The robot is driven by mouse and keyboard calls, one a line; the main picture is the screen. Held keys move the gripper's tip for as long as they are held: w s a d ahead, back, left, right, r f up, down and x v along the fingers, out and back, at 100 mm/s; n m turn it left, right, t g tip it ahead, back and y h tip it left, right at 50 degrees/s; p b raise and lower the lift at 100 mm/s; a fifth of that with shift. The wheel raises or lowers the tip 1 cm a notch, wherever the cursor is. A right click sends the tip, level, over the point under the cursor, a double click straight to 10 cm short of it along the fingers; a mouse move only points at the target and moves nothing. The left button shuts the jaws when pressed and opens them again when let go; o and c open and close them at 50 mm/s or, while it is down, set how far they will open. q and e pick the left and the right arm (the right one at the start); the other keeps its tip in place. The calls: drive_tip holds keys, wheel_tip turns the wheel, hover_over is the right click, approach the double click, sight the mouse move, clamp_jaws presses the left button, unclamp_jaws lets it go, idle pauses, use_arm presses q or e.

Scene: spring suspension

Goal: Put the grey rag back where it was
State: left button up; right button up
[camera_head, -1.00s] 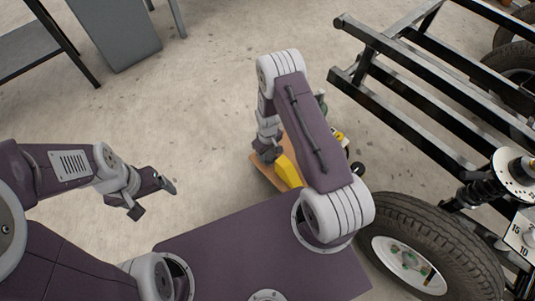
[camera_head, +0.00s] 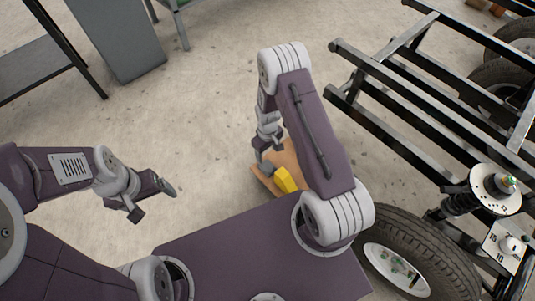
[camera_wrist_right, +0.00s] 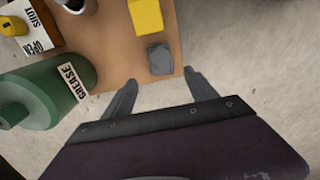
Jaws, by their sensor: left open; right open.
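A small grey folded piece (camera_wrist_right: 160,59), which looks like the grey rag, lies on a tan board (camera_wrist_right: 110,45) near its edge, just below a yellow block (camera_wrist_right: 146,16). My right gripper (camera_wrist_right: 161,82) is open and empty in the right wrist view. Its two fingertips point toward the rag from either side of it, and I cannot tell the height between them. In the head view my right gripper (camera_head: 264,162) is over the board's left part, where I cannot make out the rag. My left gripper (camera_head: 152,202) is open and empty over bare floor.
A green grease container (camera_wrist_right: 45,95) lies left of the rag. A SHUT/OPEN card (camera_wrist_right: 36,30) and a yellow cylinder (camera_wrist_right: 12,26) are further left. A black chassis frame (camera_head: 400,105) and a tyre (camera_head: 430,240) stand at right. A grey cabinet (camera_head: 115,40) is at back left, with clear floor between.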

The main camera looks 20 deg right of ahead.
drive_tip(key=s+r+m, duration=0.1)
drive_tip(key=s+r, duration=0.3)
drive_tip(key=r, duration=0.3)
drive_tip(key=s+a+r+m, duration=0.1)
drive_tip(key=s+r, duration=0.3)
drive_tip(key=r, duration=0.4)
drive_tip(key=s+a+r+m+t, duration=0.1)
drive_tip(key=s+r+m, duration=0.1)
drive_tip(key=s+r, duration=0.2)
wheel_tip(320, 180, up, 4)
drive_tip(key=shift+s+a+f, duration=0.15)
drive_tip(key=shift+s+f, duration=0.05)
drive_tip(key=shift+s, duration=0.2)
